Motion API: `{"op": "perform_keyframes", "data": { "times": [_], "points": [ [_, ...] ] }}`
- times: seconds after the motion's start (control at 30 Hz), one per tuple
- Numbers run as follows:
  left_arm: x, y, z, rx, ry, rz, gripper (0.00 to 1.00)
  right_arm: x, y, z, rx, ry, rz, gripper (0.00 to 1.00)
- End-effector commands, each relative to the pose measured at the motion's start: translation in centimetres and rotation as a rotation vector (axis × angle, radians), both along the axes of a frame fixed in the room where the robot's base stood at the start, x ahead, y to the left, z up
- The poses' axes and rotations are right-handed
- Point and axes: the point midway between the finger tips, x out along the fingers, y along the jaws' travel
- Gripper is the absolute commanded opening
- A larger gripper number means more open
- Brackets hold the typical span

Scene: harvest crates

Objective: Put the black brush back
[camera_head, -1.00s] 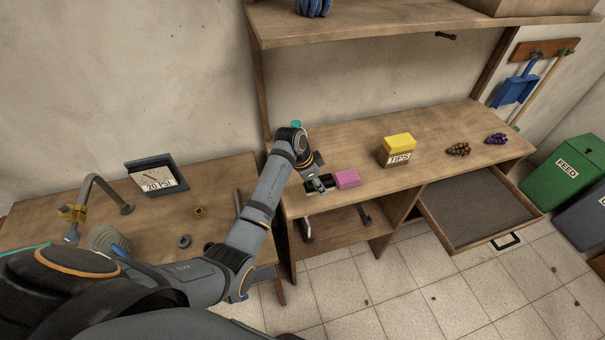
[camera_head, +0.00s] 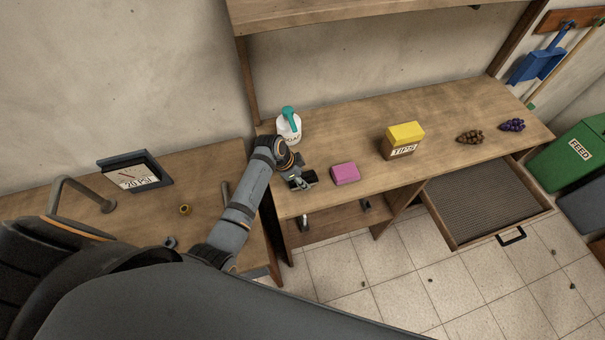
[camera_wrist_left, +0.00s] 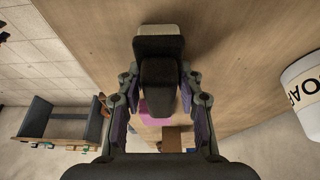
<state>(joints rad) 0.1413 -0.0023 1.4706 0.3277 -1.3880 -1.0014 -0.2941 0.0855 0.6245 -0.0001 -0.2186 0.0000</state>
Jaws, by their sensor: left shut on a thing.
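The black brush (camera_head: 309,177) is held by my left gripper (camera_head: 301,181) at the left part of the bench top. In the left wrist view the brush (camera_wrist_left: 158,85) sits between the two fingers (camera_wrist_left: 159,95), with a pale strip at its far end. The fingers are shut on its sides. I cannot tell whether the brush touches the bench. A pink block (camera_head: 345,173) lies just right of it. My right gripper is not in view.
A soap bottle (camera_head: 288,126) stands close behind my left gripper. A yellow-topped TIPS box (camera_head: 403,141), a brown cluster (camera_head: 469,137) and a purple cluster (camera_head: 512,125) stand farther right. An empty drawer (camera_head: 480,240) is pulled open below. A gauge sign (camera_head: 135,173) stands on the left table.

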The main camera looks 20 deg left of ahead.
Motion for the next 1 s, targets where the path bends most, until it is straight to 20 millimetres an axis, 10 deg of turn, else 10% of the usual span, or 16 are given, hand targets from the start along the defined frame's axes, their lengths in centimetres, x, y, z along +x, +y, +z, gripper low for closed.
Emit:
{"op": "perform_keyframes", "data": {
  "times": [0.03, 0.07, 0.23, 0.47, 0.6, 0.8, 1.0],
  "points": [
    [-0.2, 0.0, -0.2, 0.001, 0.006, 0.0, 0.07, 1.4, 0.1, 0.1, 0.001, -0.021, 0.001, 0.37],
    [-0.2, 0.0, -0.3, 0.002, 0.006, 0.0, 0.38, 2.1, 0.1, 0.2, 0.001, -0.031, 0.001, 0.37],
    [-0.2, 0.0, -0.2, 0.002, 0.007, 0.0, 0.59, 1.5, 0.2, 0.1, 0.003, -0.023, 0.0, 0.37],
    [-0.2, 0.1, -0.2, 0.002, 0.006, 0.0, 0.59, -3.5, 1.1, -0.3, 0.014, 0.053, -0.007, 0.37],
    [-0.2, 0.1, -0.7, 0.002, 0.004, 0.001, 0.59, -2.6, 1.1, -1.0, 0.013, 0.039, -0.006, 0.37],
    [-1.0, 1.4, 2.5, 0.005, 0.0, -0.001, 0.59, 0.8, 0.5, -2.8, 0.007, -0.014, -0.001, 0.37],
    [-1.9, 2.8, 6.9, 0.005, 0.002, -0.001, 0.59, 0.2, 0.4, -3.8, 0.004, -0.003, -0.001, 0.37]
  ]
}}
